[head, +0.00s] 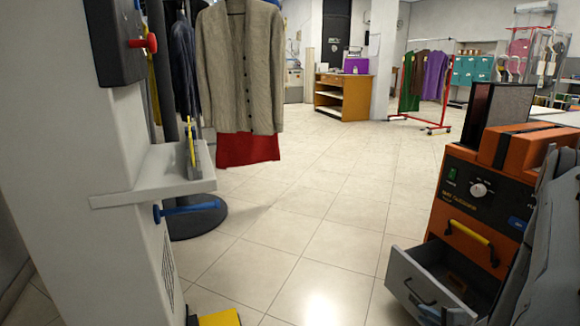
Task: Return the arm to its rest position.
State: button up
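My gripper does not show clearly anywhere in the head view, so its fingers and anything in them cannot be seen. Large grey angular parts fill the right edge, in front of an orange machine (478,205); I cannot tell whether they belong to my arm.
The orange machine has an open grey drawer (405,278) jutting left at floor level. On the left, a white pillar carries a shelf (150,180) and a blue handle (188,208). A cardigan (240,70) hangs behind. A wooden counter (343,97) and red clothes rack (418,120) stand farther back. Tiled floor between is clear.

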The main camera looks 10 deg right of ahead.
jog(key=w+a+r+n+g, duration=0.2)
jog(key=w+a+r+n, duration=0.25)
jog(key=a+r, duration=0.4)
jog(key=w+a+r+n+g, duration=0.35)
jog(key=a+r+n, duration=0.2)
jog(key=a, duration=0.55)
jog(key=s+a+r+n+g, duration=0.1)
jog(key=s+a+r+n, duration=0.2)
jog(key=a+r, duration=0.35)
jog(key=s+a+r+n+g, duration=0.1)
jog(key=s+a+r+n, duration=0.25)
jog(key=a, duration=0.65)
jog(key=s+a+r+n+g, duration=0.2)
jog(key=s+a+r+n, duration=0.2)
jog(key=s+a, duration=0.5)
jog(key=s+a+r+n+g, duration=0.25)
jog(key=s+a+r, duration=0.2)
jog(key=s, duration=0.85)
jog(key=s+r+n+p, duration=0.1)
jog(key=s+r+n, duration=0.1)
jog(key=s, duration=0.3)
jog(key=d+r+m+p, duration=0.3)
jog(key=d+r+p, duration=0.7)
jog(key=p, duration=0.5)
jog(key=d+r+m+p, duration=0.3)
jog(key=d+r+p, duration=0.7)
jog(key=r+p, duration=0.5)
jog(key=shift+d+h, duration=0.3)
